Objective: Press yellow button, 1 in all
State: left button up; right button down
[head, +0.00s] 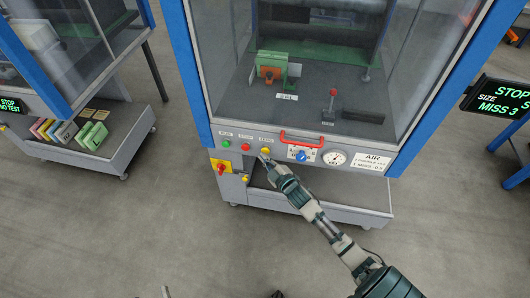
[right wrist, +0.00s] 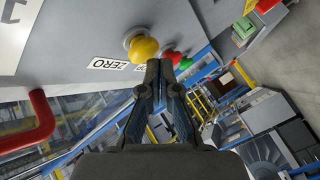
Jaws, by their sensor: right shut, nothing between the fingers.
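The yellow button (head: 265,151) is on the grey front panel of the blue-framed machine, to the right of the red and green buttons. In the right wrist view the round yellow button (right wrist: 143,48) stands out from the panel beside a ZERO label. My right gripper (head: 265,160) is shut and empty, just below the yellow button in the head view. In the right wrist view its closed fingertips (right wrist: 160,67) appear just below and right of the button. I cannot tell whether they touch it. My left gripper is not in view.
A red button (head: 245,147) and a green button (head: 226,143) sit left of the yellow one. A red handle (head: 302,135), a blue knob (head: 301,156) and a gauge (head: 335,158) are to the right. A red switch on a yellow plate (head: 221,168) is below left.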

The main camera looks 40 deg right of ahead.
jog(key=shift+w+d, duration=0.3)
jog(key=shift+d, duration=0.1)
dwell(0.5)
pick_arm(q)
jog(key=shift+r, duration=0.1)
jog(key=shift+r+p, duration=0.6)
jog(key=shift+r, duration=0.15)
pick_arm(e)
jog(key=shift+s+a, duration=0.6)
jog(key=shift+a, duration=0.05)
pick_arm(q)
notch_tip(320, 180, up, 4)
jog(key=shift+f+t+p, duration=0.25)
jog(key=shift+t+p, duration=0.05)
jog(key=shift+p, duration=0.85)
pick_arm(e)
jog(key=s+a, duration=0.3)
jog(key=a, duration=0.1)
jog(key=shift+s, duration=0.15)
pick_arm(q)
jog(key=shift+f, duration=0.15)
pick_arm(e)
jog(key=shift+f, duration=0.1)
